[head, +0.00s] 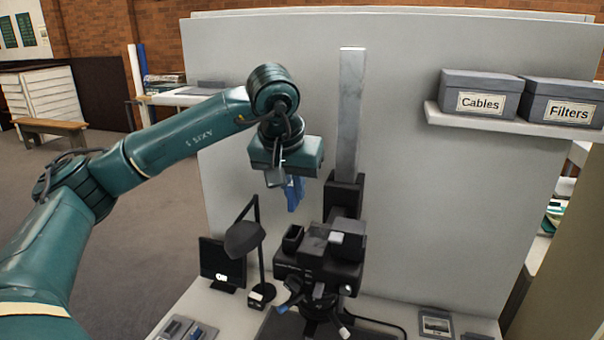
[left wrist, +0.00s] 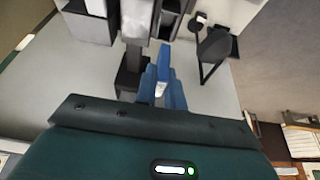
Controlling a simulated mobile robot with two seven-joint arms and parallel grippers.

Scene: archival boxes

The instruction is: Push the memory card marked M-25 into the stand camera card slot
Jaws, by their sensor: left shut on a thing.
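My left gripper (head: 294,206) hangs in the air left of the grey stand column, above and a little left of the black stand camera (head: 318,268). Its blue fingers also show in the left wrist view (left wrist: 164,76), close together. A small pale piece between them, the memory card (left wrist: 159,90), is held there; the fingers cover most of it and the M-25 mark cannot be read. The gripper and card are well apart from the camera. I cannot make out the card slot. My right gripper is not in view.
The stand column (head: 351,110) rises behind the camera. A black desk lamp (head: 246,240) and a small monitor (head: 222,264) stand left of it. Boxes marked Cables (head: 480,100) and Filters (head: 568,110) sit on a wall shelf at right. A cable lies on the table.

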